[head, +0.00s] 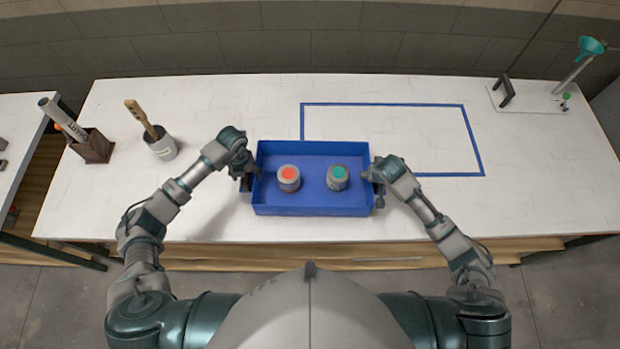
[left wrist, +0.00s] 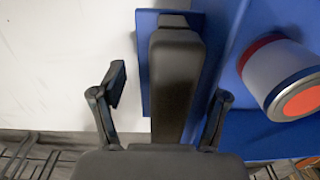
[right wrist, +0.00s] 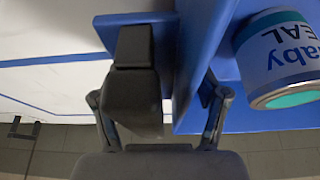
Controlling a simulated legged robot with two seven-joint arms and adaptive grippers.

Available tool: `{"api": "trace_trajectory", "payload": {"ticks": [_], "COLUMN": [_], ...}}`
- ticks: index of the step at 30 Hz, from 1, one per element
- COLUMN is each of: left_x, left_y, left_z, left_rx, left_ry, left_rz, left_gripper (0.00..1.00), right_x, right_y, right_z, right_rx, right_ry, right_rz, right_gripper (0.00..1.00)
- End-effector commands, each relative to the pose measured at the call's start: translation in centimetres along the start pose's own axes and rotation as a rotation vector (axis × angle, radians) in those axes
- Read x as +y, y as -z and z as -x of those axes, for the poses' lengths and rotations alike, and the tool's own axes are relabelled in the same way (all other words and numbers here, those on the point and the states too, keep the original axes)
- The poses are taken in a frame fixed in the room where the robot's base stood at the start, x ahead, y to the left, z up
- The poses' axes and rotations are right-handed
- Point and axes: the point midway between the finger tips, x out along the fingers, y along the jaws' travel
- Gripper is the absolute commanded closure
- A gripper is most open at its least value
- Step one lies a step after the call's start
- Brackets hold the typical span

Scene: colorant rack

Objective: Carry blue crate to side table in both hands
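The blue crate (head: 312,210) sits on the white table in front of me and holds an orange-topped can (head: 289,178) and a green-topped can (head: 338,177). My left gripper (head: 248,174) is at its left end. In the left wrist view, its fingers (left wrist: 165,95) stand apart around the crate's blue edge (left wrist: 145,60). My right gripper (head: 373,182) is at the right end. In the right wrist view, its spread fingers (right wrist: 155,95) straddle the crate's end (right wrist: 195,70). Both look open; the finger contacts are partly hidden.
Blue tape (head: 385,104) outlines a rectangle behind and right of the crate. A brush pot (head: 162,146) and brown holder (head: 93,147) stand left. A stand with a green funnel (head: 590,46) is at the back right. A side table (head: 18,125) stands left, across a gap.

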Motion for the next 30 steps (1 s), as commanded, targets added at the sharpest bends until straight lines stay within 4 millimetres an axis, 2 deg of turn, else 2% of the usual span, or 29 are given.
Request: {"api": "trace_trajectory", "payload": {"ticks": [1, 7, 20, 30], "left_x": [0.0, -0.3, 0.1, 0.1], "left_y": [0.0, 0.0, -0.1, -0.1], "left_z": [0.0, 0.0, 0.4, 3.5], "left_rx": [0.001, 0.001, -0.001, -0.006], "left_ry": [-0.004, -0.006, -0.002, -0.002], "left_rz": [0.001, 0.0, -0.001, 0.001], "left_gripper": [0.51, 1.0, 1.0, 1.0], "right_x": [0.0, 0.3, -0.1, 0.0], "right_y": [-0.1, -0.1, 0.0, 1.1], "right_z": [0.0, -0.1, 0.2, 3.1], "right_rx": [-0.001, -0.002, -0.006, -0.001], "right_ry": [0.003, 0.004, -0.001, -0.001], "right_rz": [0.0, -0.001, 0.0, 0.003], "right_gripper": [0.51, 1.0, 1.0, 1.0]}}
